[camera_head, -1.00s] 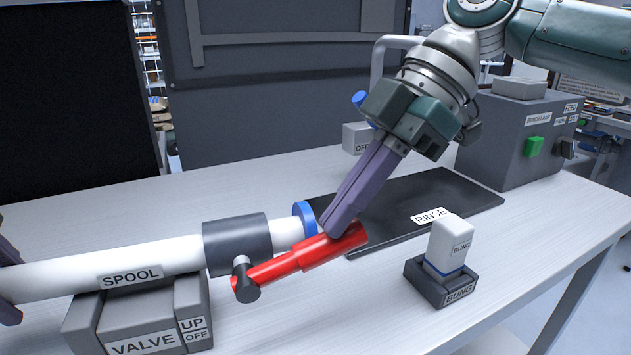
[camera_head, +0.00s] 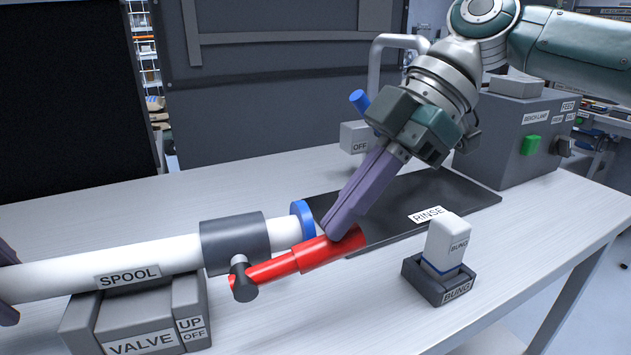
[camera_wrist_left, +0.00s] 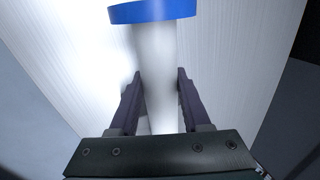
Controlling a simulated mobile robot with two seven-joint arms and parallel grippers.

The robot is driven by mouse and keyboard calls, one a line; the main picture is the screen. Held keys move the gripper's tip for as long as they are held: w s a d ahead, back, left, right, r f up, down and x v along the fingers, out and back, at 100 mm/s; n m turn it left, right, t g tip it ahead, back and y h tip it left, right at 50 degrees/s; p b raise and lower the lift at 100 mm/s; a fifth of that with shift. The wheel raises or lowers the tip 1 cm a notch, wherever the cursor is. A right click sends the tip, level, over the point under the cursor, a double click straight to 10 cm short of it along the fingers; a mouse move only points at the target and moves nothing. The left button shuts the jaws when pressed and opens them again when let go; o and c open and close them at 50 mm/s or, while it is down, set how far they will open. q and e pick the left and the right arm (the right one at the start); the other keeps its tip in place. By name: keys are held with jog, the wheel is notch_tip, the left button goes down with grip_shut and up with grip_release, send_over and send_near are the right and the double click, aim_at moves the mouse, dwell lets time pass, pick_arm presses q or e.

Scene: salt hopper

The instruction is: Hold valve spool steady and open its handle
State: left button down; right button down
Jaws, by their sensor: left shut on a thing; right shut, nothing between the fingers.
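The valve spool is a white pipe (camera_head: 60,270) labelled SPOOL, with a dark grey collar (camera_head: 235,242) and a blue-rimmed end (camera_head: 303,219). It lies across the grey VALVE block (camera_head: 138,325). Its red handle (camera_head: 300,260) runs from a dark pivot at the collar, roughly along the pipe towards the right. My left gripper (camera_head: 6,282) is at the far left edge, mostly cut off; in the left wrist view (camera_wrist_left: 160,95) its fingers straddle the white pipe, below a blue rim (camera_wrist_left: 152,11). My right gripper (camera_head: 341,234) is shut and empty, its tips against the handle's free end.
A black RINSE mat (camera_head: 460,195) lies behind the right gripper. A white bung (camera_head: 446,241) stands in a dark BUNG holder (camera_head: 425,283) at right. A grey box with a green button (camera_head: 530,145) stands at back right.

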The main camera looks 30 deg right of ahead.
notch_tip(320, 180, up, 5)
jog(key=shift+w+a, duration=0.1)
jog(key=a+r+v, duration=0.1)
jog(key=v, duration=0.8)
jog(key=shift+h, duration=0.5)
jog(key=x, duration=1.1)
jog(key=shift+d+f, duration=0.1)
jog(key=shift+d, duration=0.05)
jog(key=shift+d+f, duration=0.2)
jog(key=shift+f, duration=0.4)
jog(key=shift+d+f, duration=0.2)
jog(key=shift+f, duration=0.4)
jog(key=shift+d+f, duration=0.1)
jog(key=shift+f, duration=0.45)
